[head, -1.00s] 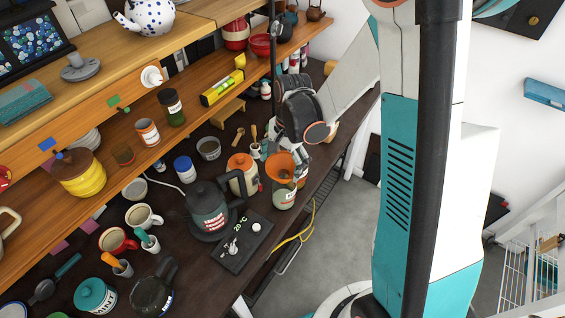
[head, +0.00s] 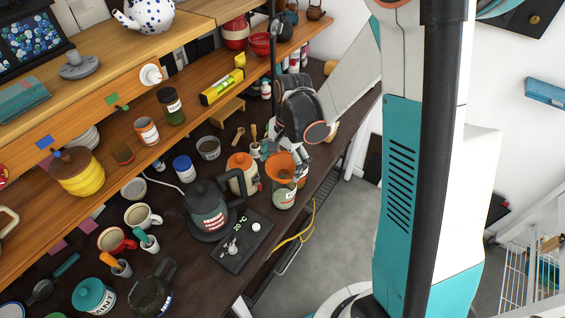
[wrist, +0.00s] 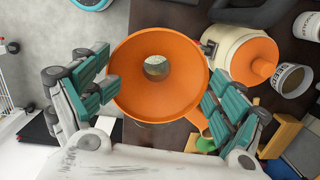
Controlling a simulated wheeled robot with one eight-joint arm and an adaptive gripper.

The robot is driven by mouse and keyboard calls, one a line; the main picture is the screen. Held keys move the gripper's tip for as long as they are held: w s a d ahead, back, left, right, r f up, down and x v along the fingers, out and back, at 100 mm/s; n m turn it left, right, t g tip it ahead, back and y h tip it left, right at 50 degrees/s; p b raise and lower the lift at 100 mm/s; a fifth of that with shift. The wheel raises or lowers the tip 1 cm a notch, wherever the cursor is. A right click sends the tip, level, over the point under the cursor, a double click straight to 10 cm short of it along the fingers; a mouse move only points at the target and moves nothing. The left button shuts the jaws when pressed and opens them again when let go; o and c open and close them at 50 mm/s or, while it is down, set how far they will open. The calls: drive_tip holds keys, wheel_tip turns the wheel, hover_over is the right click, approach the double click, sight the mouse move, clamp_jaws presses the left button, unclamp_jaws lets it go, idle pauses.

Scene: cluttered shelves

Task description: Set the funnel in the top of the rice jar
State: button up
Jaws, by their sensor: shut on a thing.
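The orange funnel (head: 279,166) sits at the mouth of the rice jar (head: 284,194), a clear jar with a pale label near the counter's front edge. In the wrist view the funnel (wrist: 157,80) faces me with its wide mouth, and a pale greenish patch shows through its hole. My gripper (wrist: 158,92) has a teal-padded finger on each side of the funnel and is shut on it. In the head view my gripper (head: 298,163) is partly hidden behind the funnel and jar. Whether the spout is fully seated in the jar cannot be seen.
A cream canister with an orange lid (head: 242,173) stands close left of the jar. A dark kettle (head: 208,208) and a black scale (head: 243,240) are nearer. A yellow cable (head: 299,236) hangs over the front edge. Shelves with clutter rise behind.

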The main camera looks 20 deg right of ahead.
drive_tip(key=shift+f, duration=0.25)
drive_tip(key=shift+f+b, duration=0.35)
drive_tip(key=shift+b, duration=0.15)
drive_tip(key=shift+f+b, duration=1.55)
drive_tip(key=shift+b, duration=0.05)
drive_tip(key=o, duration=1)
drive_tip(key=shift+o, duration=0.2)
drive_tip(key=shift+r, duration=0.1)
drive_tip(key=r, duration=0.4)
drive_tip(key=d+r, duration=0.1)
drive_tip(key=r, duration=0.6)
drive_tip(key=shift+w+d+r, duration=0.15)
drive_tip(key=shift+r, duration=0.2)
